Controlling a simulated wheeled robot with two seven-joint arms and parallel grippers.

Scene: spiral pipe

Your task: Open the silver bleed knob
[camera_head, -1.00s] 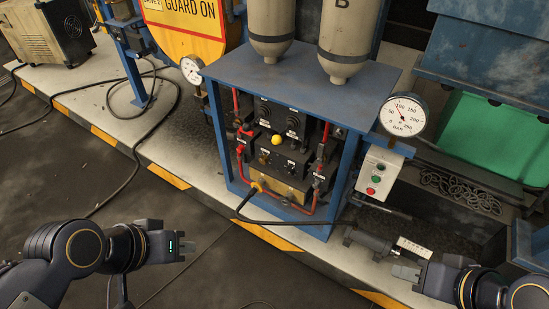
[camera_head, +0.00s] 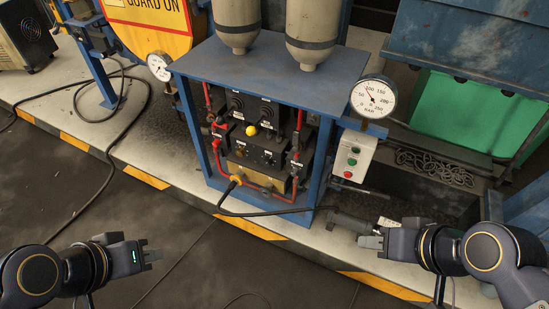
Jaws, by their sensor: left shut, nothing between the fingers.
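A blue-framed pump cabinet (camera_head: 270,70) stands in the middle, with black control panels, red pipes and a yellow ball knob (camera_head: 251,130) on its front. Small metallic fittings (camera_head: 295,166) sit by the right red pipe; I cannot tell which one is the silver bleed knob. My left gripper (camera_head: 158,256) is shut and empty, low on the left, well apart from the cabinet. My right gripper (camera_head: 370,241) is at lower right, to the right of and nearer than the cabinet; its fingers appear close together, but whether they are shut is unclear.
A pressure gauge (camera_head: 373,99) and a button box (camera_head: 352,157) are mounted on the cabinet's right. Two grey cylinders stand on its top. A dark cylindrical part (camera_head: 350,222) lies near my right gripper. A black hose (camera_head: 262,213) runs along the cabinet's foot.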

